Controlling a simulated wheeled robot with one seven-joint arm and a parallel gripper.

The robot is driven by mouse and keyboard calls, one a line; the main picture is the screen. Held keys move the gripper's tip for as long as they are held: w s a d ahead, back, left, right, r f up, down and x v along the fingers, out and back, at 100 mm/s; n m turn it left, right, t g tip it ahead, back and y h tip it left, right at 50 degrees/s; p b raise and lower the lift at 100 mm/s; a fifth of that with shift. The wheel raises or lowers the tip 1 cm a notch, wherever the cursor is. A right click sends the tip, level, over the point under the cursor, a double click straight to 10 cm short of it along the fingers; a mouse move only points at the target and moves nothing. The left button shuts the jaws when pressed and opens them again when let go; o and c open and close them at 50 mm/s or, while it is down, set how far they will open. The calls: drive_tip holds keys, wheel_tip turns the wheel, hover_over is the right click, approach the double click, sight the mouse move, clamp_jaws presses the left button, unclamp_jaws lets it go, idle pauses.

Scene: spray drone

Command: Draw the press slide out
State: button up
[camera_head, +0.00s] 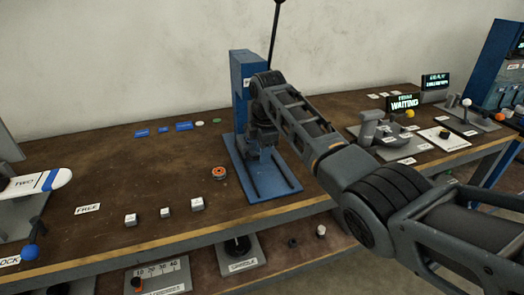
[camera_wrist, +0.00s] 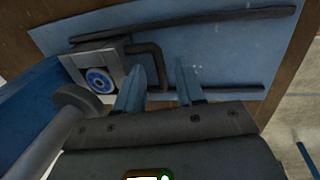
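The blue press (camera_head: 241,75) stands on a blue base plate (camera_head: 284,187) with two dark rails, near the middle of the bench. In the wrist view, the grey press slide (camera_wrist: 117,62) sits at the press end of the plate (camera_wrist: 215,60) and carries a round piece with a blue centre (camera_wrist: 100,80). A dark bent handle (camera_wrist: 150,48) sticks out from the slide. My gripper (camera_wrist: 160,72) is open, its two fingers apart, with part of the handle showing between them. I cannot tell whether either finger touches it. In the head view, my arm hides the slide.
A grey cylinder-ended rod (camera_wrist: 75,105) lies close beside my gripper in the wrist view. An orange round piece (camera_head: 219,173) lies left of the plate. Several small blocks (camera_head: 165,213) stand at the front. A grey fixture (camera_head: 372,128) is to the right.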

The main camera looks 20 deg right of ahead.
drive_tip(key=shift+f, duration=0.2)
clamp_jaws()
idle(0.3)
idle(0.3)
